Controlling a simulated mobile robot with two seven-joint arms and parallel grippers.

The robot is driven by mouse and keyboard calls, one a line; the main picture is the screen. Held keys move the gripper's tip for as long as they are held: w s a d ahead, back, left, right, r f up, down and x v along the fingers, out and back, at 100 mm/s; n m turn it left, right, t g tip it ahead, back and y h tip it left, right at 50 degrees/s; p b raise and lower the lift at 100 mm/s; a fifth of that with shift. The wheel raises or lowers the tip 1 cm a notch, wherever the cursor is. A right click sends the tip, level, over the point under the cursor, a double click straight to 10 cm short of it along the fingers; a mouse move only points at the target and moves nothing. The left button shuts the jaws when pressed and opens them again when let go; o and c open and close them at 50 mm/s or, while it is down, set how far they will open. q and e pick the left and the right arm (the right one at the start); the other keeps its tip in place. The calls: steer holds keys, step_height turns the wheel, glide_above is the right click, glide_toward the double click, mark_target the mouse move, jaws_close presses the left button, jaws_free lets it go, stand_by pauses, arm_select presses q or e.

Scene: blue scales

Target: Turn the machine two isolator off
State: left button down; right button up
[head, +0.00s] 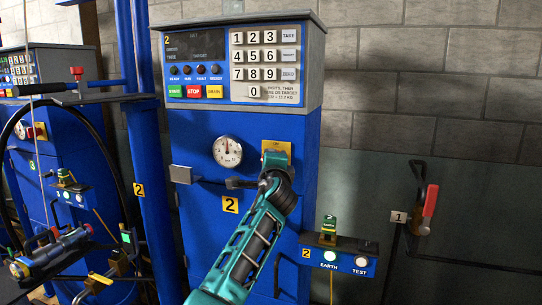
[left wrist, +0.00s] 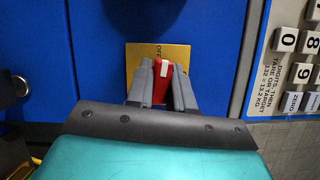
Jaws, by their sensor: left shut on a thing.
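Machine two is the blue cabinet (head: 195,225) with a yellow "2" label (head: 230,205) in the middle of the head view. Its isolator's yellow plate (head: 285,146) is right of the round gauge, and it also shows in the left wrist view (left wrist: 135,57) with "OFF" lettering partly visible. My left gripper (head: 275,163) is at this plate and covers most of it. In the left wrist view my left gripper (left wrist: 161,85) is shut on the red isolator handle (left wrist: 164,70), with a grey finger on each side. My right gripper is not in view.
A keypad panel (head: 265,60) sits above the isolator. The gauge (head: 227,151) and a bracket are at its left. An earth/test box (head: 340,255) stands lower right. A red lever (head: 430,205) is on the right wall. Another blue machine (head: 60,130) is at the left.

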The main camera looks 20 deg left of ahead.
arm_select(q)
steer(key=shift+n+g+p, duration=0.3)
steer(key=shift+n, duration=0.6)
steer(key=c, duration=1.1)
jaws_free()
steer(key=shift+s, duration=0.15)
steer(key=v, duration=1.2)
steer(key=shift+s+d, duration=0.1)
steer(key=shift+s, duration=0.25)
